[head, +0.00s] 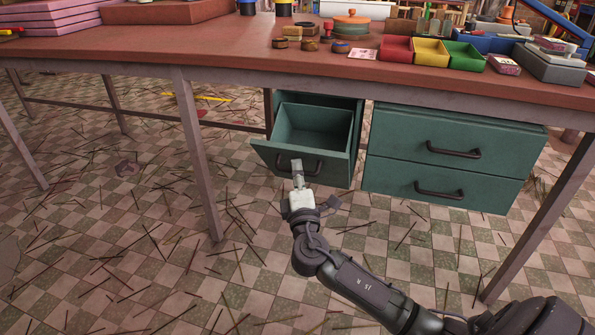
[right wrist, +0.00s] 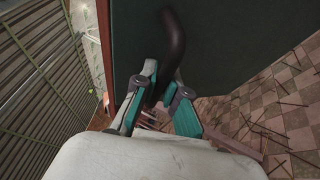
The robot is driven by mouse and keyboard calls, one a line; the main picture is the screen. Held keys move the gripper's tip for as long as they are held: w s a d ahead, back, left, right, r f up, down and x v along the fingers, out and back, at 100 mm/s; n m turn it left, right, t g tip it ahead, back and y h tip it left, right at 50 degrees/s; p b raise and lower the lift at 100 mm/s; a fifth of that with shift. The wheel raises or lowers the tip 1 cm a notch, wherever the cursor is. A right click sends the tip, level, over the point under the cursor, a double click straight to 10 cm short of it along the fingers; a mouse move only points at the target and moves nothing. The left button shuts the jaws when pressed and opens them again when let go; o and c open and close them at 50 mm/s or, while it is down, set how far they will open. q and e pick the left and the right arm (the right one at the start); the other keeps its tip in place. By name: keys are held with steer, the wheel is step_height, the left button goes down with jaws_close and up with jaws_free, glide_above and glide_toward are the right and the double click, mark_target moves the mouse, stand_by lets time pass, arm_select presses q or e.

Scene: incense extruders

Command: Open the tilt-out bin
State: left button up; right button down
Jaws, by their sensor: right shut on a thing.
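The green tilt-out bin (head: 311,130) hangs under the table, left of two drawers. It is tilted outward, and its empty-looking inside shows from above. Its dark curved handle (head: 312,168) is on the front panel. My right gripper (head: 297,168) is at the left part of this handle. In the right wrist view the fingers (right wrist: 160,82) are closed around the dark handle (right wrist: 175,45), with the dark green front panel (right wrist: 230,40) behind it. My left gripper is in neither view.
Two closed green drawers (head: 452,150) with dark handles hang to the right of the bin. The red-brown tabletop (head: 230,50) above carries coloured trays, jars and boxes. Table legs (head: 197,150) stand left and right. Thin sticks litter the checkered floor (head: 130,250).

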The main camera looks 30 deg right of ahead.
steer(key=c, duration=1.2)
jaws_free()
steer(key=v, duration=1.2)
